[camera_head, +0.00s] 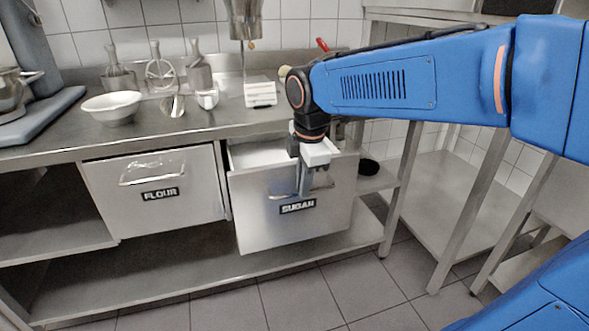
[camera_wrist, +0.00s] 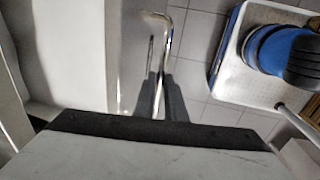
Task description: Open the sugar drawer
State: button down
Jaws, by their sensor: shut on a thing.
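The sugar drawer (camera_head: 265,228) is a white-grey box front under the steel counter, with a black label reading SUGAR. It stands partly pulled out, and its open top shows a pale inside. My gripper (camera_head: 305,185) points down at the front of this drawer and is shut on its bar handle (camera_head: 325,185). The drawer's inside (camera_wrist: 65,50) shows there at the left.
The shut flour drawer (camera_head: 155,205) is to the left. The counter (camera_head: 140,135) holds a white bowl (camera_head: 112,108), utensils on stands and a small white box (camera_head: 260,94). Shelving (camera_head: 440,190) stands at the right. The tiled floor (camera_head: 300,298) in front is clear.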

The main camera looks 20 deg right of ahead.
jog(key=s, duration=1.1)
jog(key=shift+s, duration=0.15)
jog(key=c, duration=1.8)
grip_release()
jog(key=shift+r, duration=0.2)
jog(key=s+r, duration=0.1)
jog(key=r, duration=0.4)
jog(key=s+r, duration=0.1)
jog(key=r, duration=0.5)
jog(key=s+r, duration=0.1)
jog(key=r, duration=0.4)
jog(key=shift+s+r, duration=0.15)
jog(key=shift+r, duration=0.25)
jog(key=s+d+f+m+t, duration=0.1)
jog(key=d+f+m, duration=0.1)
jog(key=f+m, duration=0.4)
jog(key=s+d+f+m, duration=0.1)
jog(key=d+f+m, duration=0.2)
jog(key=f+m, duration=0.3)
jog(key=s+d+f+m+t, duration=0.1)
jog(key=d+f+m, duration=0.1)
jog(key=f+m, duration=0.4)
jog(key=shift+d+f+t, duration=0.15)
jog(key=shift+f, duration=1.15)
jog(key=shift+d+f+t, duration=0.15)
jog(key=shift+f, duration=1.1)
